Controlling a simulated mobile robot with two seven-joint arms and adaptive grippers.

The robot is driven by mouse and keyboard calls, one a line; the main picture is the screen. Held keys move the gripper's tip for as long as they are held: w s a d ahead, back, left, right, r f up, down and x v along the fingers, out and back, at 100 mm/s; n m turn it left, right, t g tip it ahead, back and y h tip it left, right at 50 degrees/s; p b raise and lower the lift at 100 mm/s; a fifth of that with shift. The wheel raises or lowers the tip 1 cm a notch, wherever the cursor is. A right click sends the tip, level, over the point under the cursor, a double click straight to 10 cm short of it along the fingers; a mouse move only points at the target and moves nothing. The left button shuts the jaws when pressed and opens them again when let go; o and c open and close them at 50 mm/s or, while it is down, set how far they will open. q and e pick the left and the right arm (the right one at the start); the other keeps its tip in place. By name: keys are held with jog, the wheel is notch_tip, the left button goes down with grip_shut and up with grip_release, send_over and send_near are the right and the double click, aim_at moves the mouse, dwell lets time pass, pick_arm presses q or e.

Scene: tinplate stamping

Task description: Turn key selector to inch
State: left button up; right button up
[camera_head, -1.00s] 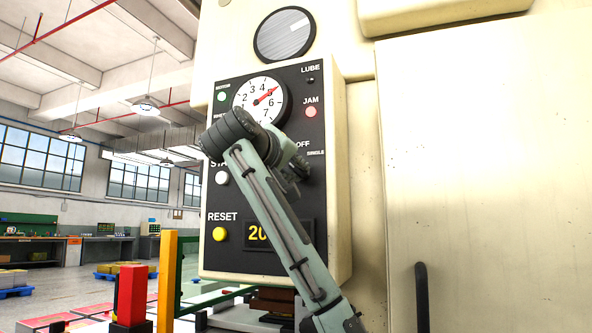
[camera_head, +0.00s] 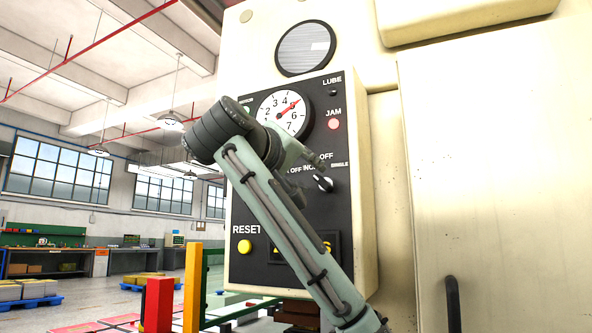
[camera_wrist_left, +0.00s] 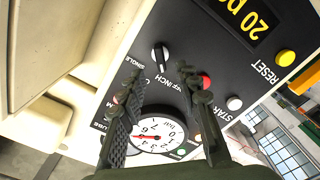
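The key selector (camera_head: 323,184) is a small dark knob with a white mark on the black control panel (camera_head: 335,225), below labels OFF, INCH and SINGLE. I cannot tell surely which label it points to. In the left wrist view the selector (camera_wrist_left: 160,55) shows just beyond and between my fingertips. My left gripper (camera_head: 310,183) is open in front of the panel, beside the selector in the head view. Its two dark fingers (camera_wrist_left: 160,74) stand apart with nothing between them, and no contact with the knob shows. My right gripper is not in view.
The round gauge (camera_head: 284,113) sits above the selector, partly behind my arm. A red button (camera_wrist_left: 205,81), white button (camera_wrist_left: 234,103) and yellow RESET button (camera_head: 245,246) are close by. A black handle (camera_head: 453,303) is at lower right. Red (camera_head: 157,305) and yellow posts stand lower left.

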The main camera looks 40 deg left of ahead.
pick_arm(q)
jog(key=v, duration=0.4)
jog(key=shift+s+d, duration=0.1)
jog(key=shift+s, duration=0.25)
